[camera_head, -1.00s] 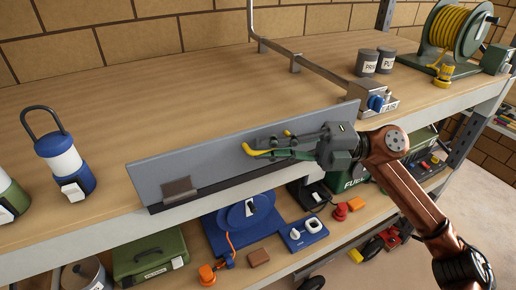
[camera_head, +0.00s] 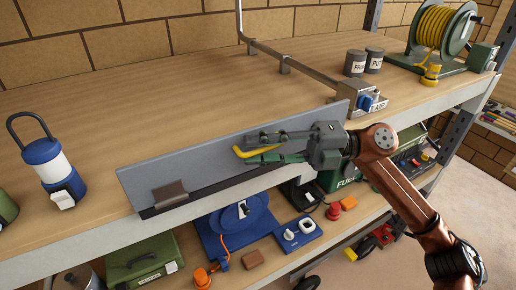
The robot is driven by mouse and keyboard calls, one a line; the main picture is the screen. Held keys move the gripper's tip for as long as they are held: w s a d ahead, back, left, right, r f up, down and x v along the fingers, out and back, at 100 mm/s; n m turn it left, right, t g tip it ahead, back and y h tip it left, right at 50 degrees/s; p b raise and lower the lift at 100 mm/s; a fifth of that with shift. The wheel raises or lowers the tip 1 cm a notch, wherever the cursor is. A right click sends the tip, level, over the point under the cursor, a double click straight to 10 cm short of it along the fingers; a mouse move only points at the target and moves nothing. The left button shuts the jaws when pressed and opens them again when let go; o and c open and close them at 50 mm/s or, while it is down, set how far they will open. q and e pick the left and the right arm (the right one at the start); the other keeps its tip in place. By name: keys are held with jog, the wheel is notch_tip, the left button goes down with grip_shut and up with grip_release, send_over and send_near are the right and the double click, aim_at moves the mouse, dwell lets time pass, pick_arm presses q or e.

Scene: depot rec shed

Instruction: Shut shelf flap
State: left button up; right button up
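The shelf flap (camera_head: 225,158) is a long grey panel along the front edge of the upper shelf. It stands up at a steep tilt, with a brown bracket (camera_head: 170,194) low at its left end. A yellow bar (camera_head: 243,152), seemingly its pull, shows on its front face. My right gripper (camera_head: 250,148) reaches in from the right, in front of the flap. Its dark upper finger and green lower finger are apart, with the yellow bar partly hidden between them. I cannot tell whether they touch it. My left gripper is not in view.
A blue-white lantern (camera_head: 48,168) stands left of the flap. A metal rail (camera_head: 284,66), two dark cans (camera_head: 356,63) and a hose reel (camera_head: 441,40) are behind and right. The lower shelf holds a green box (camera_head: 143,259) and blue items (camera_head: 238,226). The wooden top behind the flap is clear.

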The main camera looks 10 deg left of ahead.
jog(key=shift+w+d, duration=0.1)
jog(key=shift+d, duration=0.05)
jog(key=v, duration=1.1)
jog(key=shift+d, duration=0.35)
